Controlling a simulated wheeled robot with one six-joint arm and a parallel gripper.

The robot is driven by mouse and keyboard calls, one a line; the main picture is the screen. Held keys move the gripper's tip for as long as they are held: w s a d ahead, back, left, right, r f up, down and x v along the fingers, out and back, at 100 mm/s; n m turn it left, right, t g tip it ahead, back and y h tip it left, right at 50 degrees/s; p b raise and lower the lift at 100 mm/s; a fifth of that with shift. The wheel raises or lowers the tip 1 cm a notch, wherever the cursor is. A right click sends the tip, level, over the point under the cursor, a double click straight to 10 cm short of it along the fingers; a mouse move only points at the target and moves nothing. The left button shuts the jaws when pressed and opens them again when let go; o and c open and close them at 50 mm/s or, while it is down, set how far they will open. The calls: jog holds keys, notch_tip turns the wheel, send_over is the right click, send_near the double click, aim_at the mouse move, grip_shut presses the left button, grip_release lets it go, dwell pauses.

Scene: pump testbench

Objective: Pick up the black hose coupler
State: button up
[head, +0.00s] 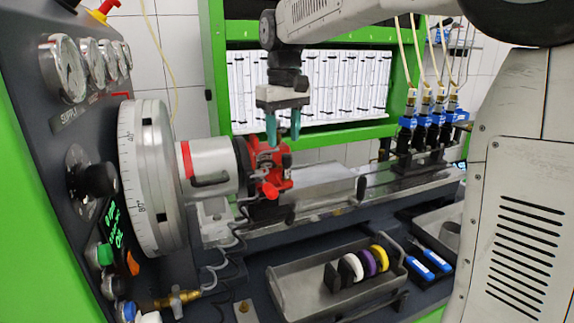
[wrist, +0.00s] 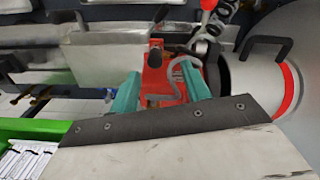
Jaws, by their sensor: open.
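Several ring-shaped pieces stand in a row in the grey metal tray (head: 290,302) at the lower middle of the head view. The black one (head: 332,276), which looks like the black hose coupler, is at the left end, next to a white one (head: 351,266), a purple one (head: 368,262) and a yellow one (head: 380,257). My gripper (head: 283,129) points down with teal fingers apart, well above and behind the tray, by the red clamp. In the wrist view, my gripper (wrist: 161,88) is empty between its fingers, and no coupler can be made out.
The red clamp (head: 272,172) and grey motor-like cylinder (head: 214,166) are close below and beside my gripper; the red clamp (wrist: 158,80) also fills the wrist view's middle. Blue-handled tools (head: 430,262) lie right of the tray. Blue injectors (head: 428,128) stand at the bench's back right.

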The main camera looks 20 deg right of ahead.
aim_at(287, 155)
jog(key=f, duration=0.5)
jog(key=d+f, duration=0.1)
jog(key=f, duration=0.1)
jog(key=shift+f, duration=0.4)
jog(key=shift+a, duration=0.1)
grip_shut()
